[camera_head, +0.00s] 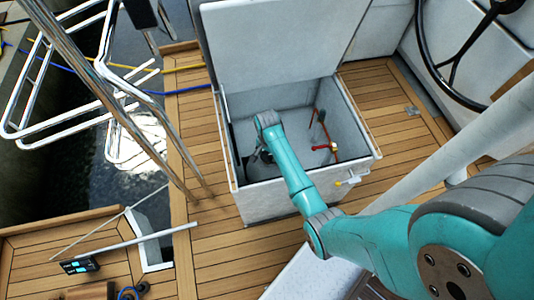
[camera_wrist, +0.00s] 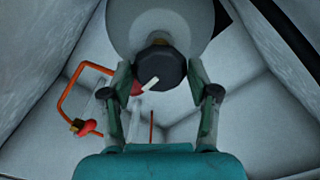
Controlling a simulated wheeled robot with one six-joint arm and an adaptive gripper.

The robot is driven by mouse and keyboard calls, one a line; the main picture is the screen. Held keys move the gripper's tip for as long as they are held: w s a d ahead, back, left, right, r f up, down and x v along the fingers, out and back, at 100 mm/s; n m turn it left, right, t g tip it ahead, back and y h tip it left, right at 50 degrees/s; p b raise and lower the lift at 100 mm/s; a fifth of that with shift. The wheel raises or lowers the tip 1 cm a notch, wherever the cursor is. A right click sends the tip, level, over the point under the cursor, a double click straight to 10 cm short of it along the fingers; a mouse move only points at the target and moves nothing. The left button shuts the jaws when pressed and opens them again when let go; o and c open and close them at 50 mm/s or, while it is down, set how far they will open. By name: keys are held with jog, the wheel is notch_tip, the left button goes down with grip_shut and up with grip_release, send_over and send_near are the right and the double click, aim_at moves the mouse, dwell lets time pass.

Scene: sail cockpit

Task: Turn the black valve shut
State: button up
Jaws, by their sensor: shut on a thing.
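The black valve (camera_wrist: 160,66) is a dark faceted knob with a white pointer slanting to the lower left in the wrist view. It sits in front of a pale grey round body (camera_wrist: 160,18). My gripper (camera_wrist: 160,80) is shut on the valve, with one finger on each side of the knob. In the head view my gripper (camera_head: 262,157) is down inside the open white locker (camera_head: 296,203), near its left side. The valve cannot be made out there.
An orange-red pipe (camera_wrist: 64,100) with a red handle (camera_wrist: 86,127) runs beside the left finger. In the head view a red fitting (camera_head: 333,147) is at the locker's right. The raised lid (camera_head: 275,45) stands behind. A steering wheel (camera_head: 450,60) is at the upper right.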

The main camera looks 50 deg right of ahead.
aim_at(267, 155)
dwell(0.3)
jog(key=o, duration=1.1)
jog(key=shift+o, duration=0.2)
notch_tip(267, 155, up, 12)
dwell(0.4)
